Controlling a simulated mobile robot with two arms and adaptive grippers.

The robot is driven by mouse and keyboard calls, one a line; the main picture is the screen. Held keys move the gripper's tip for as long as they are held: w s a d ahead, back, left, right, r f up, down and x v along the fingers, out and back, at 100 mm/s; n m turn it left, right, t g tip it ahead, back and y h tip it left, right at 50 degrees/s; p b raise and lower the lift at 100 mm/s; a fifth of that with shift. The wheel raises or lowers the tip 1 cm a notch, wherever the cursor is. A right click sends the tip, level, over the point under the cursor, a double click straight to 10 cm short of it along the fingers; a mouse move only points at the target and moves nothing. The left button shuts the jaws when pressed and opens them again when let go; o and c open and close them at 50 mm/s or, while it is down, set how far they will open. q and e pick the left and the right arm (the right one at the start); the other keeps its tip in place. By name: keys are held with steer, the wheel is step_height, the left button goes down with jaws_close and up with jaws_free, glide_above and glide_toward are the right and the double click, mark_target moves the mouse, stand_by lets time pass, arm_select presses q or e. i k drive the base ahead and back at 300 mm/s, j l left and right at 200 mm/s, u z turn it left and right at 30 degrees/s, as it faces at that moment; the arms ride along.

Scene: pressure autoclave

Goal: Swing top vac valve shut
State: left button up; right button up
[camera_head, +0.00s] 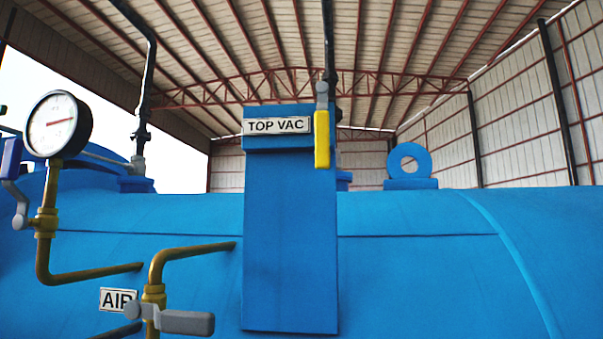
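The TOP VAC label (277,126) is on a blue upright box (290,230) on the autoclave. The top vac valve's yellow handle (322,140) hangs straight down just right of the label, below a grey lever end (321,93). A dark vertical pipe (329,45) rises behind it, so the handle lies in line with that pipe. The valve body is mostly hidden behind the lever and box. Neither of my grippers shows in the head view.
The blue autoclave shell (420,270) fills the lower view. At left are a round gauge (58,124), a blue-handled lever (11,158) and brass pipes (95,275). A grey-handled valve (187,322) sits by the AIR label (117,299). A lifting eye (410,166) stands at right.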

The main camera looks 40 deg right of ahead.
mark_target(322, 118)
steer(key=z, duration=1.85)
steer(key=k+j+z, duration=0.15)
steer(key=j+z, duration=0.15)
steer(key=k+j+z, duration=0.25)
steer(key=j, duration=0.25)
steer(key=k+j+z, duration=0.1)
steer(key=j+z, duration=0.2)
